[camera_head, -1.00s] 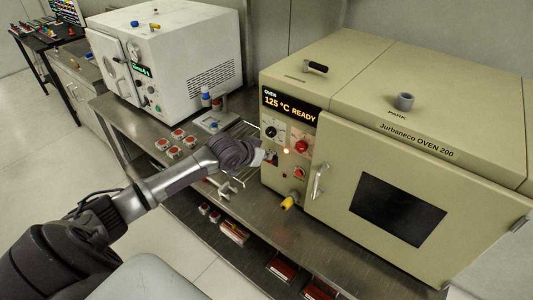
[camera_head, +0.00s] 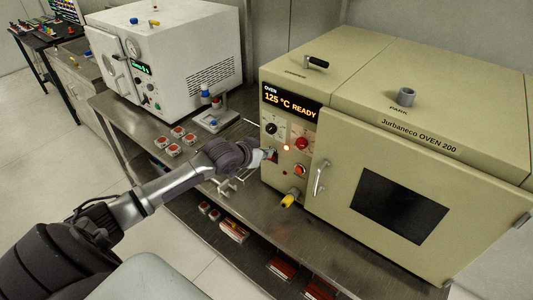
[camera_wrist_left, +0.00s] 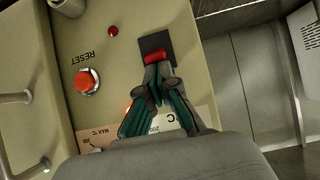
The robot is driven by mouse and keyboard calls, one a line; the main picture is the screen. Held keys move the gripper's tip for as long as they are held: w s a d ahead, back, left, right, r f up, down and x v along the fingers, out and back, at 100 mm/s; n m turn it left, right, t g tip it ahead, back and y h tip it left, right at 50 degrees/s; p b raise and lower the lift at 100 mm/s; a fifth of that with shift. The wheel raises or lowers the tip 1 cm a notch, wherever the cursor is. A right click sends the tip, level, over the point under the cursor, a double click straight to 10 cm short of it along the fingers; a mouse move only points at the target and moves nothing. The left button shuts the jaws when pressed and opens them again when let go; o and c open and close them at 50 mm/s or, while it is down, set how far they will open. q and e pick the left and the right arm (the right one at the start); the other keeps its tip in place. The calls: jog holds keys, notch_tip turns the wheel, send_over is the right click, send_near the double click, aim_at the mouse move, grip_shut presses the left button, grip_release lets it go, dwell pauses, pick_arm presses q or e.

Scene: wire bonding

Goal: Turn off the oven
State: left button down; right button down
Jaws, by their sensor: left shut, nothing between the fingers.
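The beige oven (camera_head: 460,175) stands on the metal bench at the right, its door shut. Its display (camera_head: 291,104) reads "125 °C READY", and a small orange lamp (camera_head: 286,148) is lit on the panel. In the left wrist view a red rocker switch (camera_wrist_left: 157,57) sits on a dark plate on the panel. My left gripper (camera_wrist_left: 157,74) is shut and empty, its fingertips right at the switch's edge; whether they touch I cannot tell. In the head view my left gripper (camera_head: 268,153) is at the panel's left side and partly covers the switch. My right gripper is not in view.
The red RESET button (camera_wrist_left: 86,81) is beside the switch. The door handle (camera_head: 320,178) sticks out nearby. A white oven (camera_head: 190,60) stands at the back left.

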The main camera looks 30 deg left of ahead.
pick_arm(q)
jog(key=shift+s+f, duration=0.1)
jog(key=shift+f, duration=0.05)
jog(key=f+t+b, duration=0.1)
jog(key=b, duration=0.1)
jog(key=s+t+b, duration=0.1)
jog(key=t+b, duration=0.1)
jog(key=f+t+b, duration=0.1)
jog(key=t+b, duration=0.1)
jog(key=shift+s+f, duration=0.2)
jog(key=shift+f, duration=0.1)
jog(key=shift+s, duration=0.1)
